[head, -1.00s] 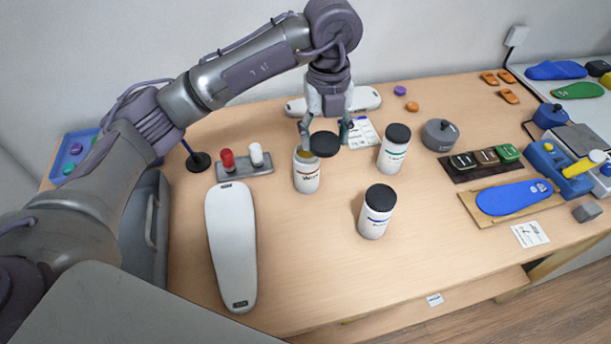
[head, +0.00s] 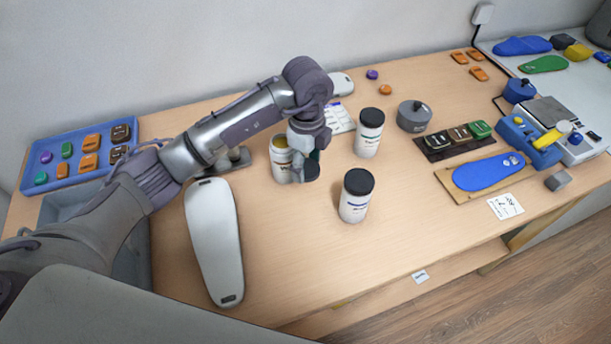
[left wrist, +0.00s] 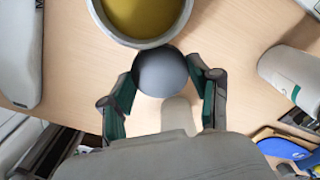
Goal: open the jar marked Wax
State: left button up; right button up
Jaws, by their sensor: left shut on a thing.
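The jar marked Wax (head: 281,160) stands upright and uncovered on the table. Its yellow content (left wrist: 145,12) shows in the left wrist view. My left gripper (left wrist: 163,82) is shut on the dark round lid (left wrist: 161,70), apart from the jar's mouth. In the head view the lid (head: 311,172) is low beside the jar, on its right front side, under my gripper (head: 306,158). I cannot tell whether the lid touches the table. My right gripper is not in view.
Two other white jars with dark lids stand to the right, one farther back (head: 369,133) and one nearer (head: 356,196). A blue tray (head: 32,188) is at the far left. The front middle of the table is clear.

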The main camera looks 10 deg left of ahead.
aim_at(306, 188)
pick_arm(q)
notch_tip(306, 188, down, 6)
jog(key=shift+r+p, duration=0.1)
jog(key=shift+p, duration=0.35)
jog(key=shift+f, duration=0.3)
jog(key=shift+f, duration=0.2)
jog(key=o, duration=1.3)
jog(key=shift+r, duration=0.15)
